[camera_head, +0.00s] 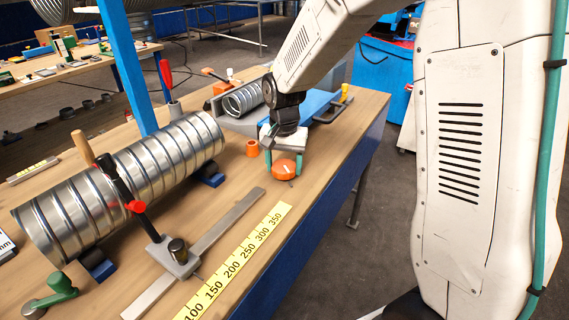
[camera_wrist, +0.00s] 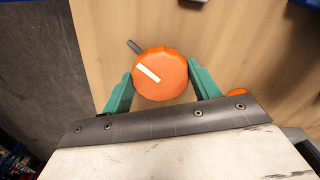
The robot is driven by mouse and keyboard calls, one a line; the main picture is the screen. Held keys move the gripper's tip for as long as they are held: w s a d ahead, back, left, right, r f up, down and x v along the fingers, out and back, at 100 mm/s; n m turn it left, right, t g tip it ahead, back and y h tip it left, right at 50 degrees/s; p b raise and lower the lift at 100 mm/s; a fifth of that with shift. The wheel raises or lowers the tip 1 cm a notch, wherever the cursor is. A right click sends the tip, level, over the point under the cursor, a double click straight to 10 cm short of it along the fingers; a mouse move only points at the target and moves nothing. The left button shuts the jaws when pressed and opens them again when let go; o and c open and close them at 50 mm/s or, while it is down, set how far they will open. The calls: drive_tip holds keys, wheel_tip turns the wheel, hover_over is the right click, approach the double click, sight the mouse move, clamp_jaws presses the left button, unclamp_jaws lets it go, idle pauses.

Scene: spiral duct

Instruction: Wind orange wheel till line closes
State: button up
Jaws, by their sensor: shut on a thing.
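The orange wheel (camera_head: 284,169) stands near the right edge of the wooden bench, with a white line across its face. In the wrist view the orange wheel (camera_wrist: 165,88) shows scalloped edges, and its white line runs diagonally from upper left to lower right. A short dark stub (camera_wrist: 135,47) sticks out past its upper left rim. My gripper (camera_head: 283,165) comes down over the wheel. Its teal fingers (camera_wrist: 161,88) are on either side of the wheel, shut on it. The finger contact is partly hidden in the head view.
A ribbed metal duct (camera_head: 130,180) lies on the bench to the left. A yellow scale (camera_head: 235,265) and a metal rail (camera_head: 215,235) with a clamp run along the front. A small orange cup (camera_head: 252,148) stands beside my gripper. A blue post (camera_head: 127,65) rises behind.

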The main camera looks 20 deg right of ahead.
sight(283, 166)
drive_tip(key=m, duration=0.4)
drive_tip(key=shift+w+r+m, duration=0.1)
drive_tip(key=shift+w+m, duration=0.05)
drive_tip(key=shift+m, duration=0.25)
idle(0.4)
drive_tip(key=o, duration=1)
drive_tip(key=shift+c, duration=0.2)
wheel_tip(283, 166, up, 8)
drive_tip(key=shift+f, duration=0.15)
